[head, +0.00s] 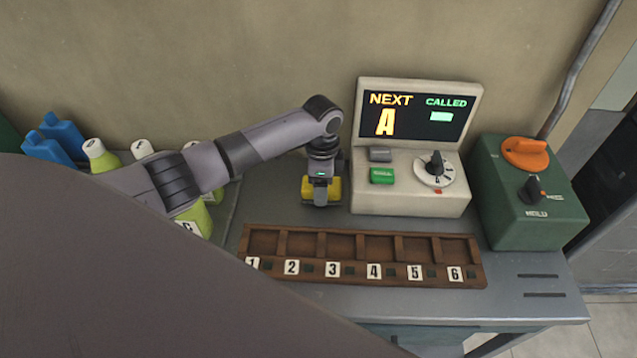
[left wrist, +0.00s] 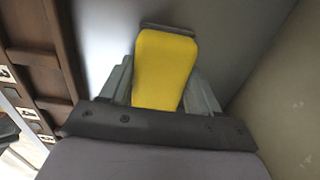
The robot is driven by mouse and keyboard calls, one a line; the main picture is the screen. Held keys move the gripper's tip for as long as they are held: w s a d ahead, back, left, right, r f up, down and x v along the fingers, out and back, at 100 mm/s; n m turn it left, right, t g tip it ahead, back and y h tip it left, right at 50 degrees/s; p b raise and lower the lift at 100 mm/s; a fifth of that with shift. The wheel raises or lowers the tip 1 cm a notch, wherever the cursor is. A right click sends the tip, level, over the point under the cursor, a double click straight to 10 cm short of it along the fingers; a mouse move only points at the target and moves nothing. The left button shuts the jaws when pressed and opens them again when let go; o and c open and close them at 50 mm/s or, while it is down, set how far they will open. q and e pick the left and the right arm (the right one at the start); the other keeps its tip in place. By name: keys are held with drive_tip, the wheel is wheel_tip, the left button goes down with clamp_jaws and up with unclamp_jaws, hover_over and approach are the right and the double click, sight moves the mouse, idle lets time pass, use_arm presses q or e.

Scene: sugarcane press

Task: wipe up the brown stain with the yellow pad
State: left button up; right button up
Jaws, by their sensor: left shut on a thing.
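My left gripper (head: 320,190) is shut on the yellow pad (head: 307,188), just behind the wooden rack and left of the display machine. The pad also shows in the left wrist view (left wrist: 165,68), between the two fingers. It is low over the grey metal table (head: 520,290); I cannot tell whether it touches the surface. No brown stain shows in either view; the part of the table under the pad and gripper is hidden. My right gripper is not in view.
A wooden rack (head: 361,231) with numbered compartments lies in front of the pad. A cream display machine (head: 365,200) and a green box (head: 500,205) stand to the right. Yellow-green bottles (head: 97,155) and blue objects (head: 62,133) stand at left. A large dark shape covers the lower left.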

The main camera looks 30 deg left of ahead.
use_arm(q)
drive_tip(key=shift+r, duration=3)
drive_tip(key=shift+r, duration=0.1)
drive_tip(key=shift+r, duration=1.4)
